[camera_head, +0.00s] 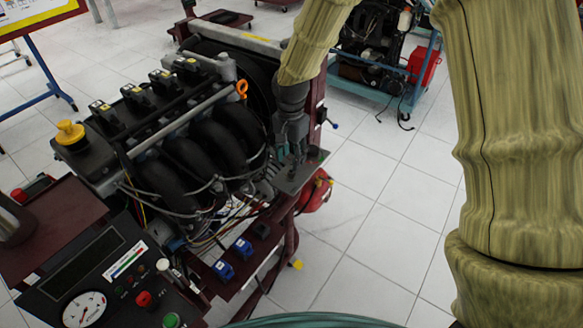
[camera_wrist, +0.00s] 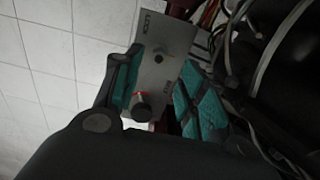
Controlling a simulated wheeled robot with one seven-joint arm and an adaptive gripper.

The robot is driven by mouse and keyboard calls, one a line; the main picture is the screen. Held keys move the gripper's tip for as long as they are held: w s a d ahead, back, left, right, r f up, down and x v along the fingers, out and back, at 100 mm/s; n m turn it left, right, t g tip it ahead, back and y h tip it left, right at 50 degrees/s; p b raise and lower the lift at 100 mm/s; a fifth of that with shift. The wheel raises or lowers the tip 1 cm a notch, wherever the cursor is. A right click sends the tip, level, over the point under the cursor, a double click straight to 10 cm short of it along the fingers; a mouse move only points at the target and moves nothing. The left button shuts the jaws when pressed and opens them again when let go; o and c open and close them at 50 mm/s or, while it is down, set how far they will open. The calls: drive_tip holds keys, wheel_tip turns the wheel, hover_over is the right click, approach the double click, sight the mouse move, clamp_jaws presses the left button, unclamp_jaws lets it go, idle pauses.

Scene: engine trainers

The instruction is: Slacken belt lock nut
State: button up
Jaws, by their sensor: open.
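A grey metal plate (camera_wrist: 176,42) shows in the wrist view, marked LOCK at its far end and with a smaller label that looks like ADJ nearer me. A small dark nut or stud (camera_wrist: 158,58) sits between the labels. A larger dark round knob (camera_wrist: 141,107) with a red mark stands nearer me. My gripper (camera_wrist: 161,62) is open, its teal-padded fingers either side of the plate, with nothing visibly clasped. In the head view my gripper (camera_head: 297,154) points down over the plate (camera_head: 292,182) at the engine's right side; its fingertips partly hide the fittings.
The engine (camera_head: 190,130) with black intake pipes and loose wires is close on the left of my gripper. A control panel (camera_head: 100,275) with a gauge is at lower left. A red container (camera_head: 316,192) hangs beside the plate. Tiled floor (camera_head: 385,215) is clear to the right.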

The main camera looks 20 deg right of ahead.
sight(291, 171)
drive_tip(key=shift+s+f, duration=0.1)
drive_tip(key=shift+f, duration=2.65)
clamp_jaws()
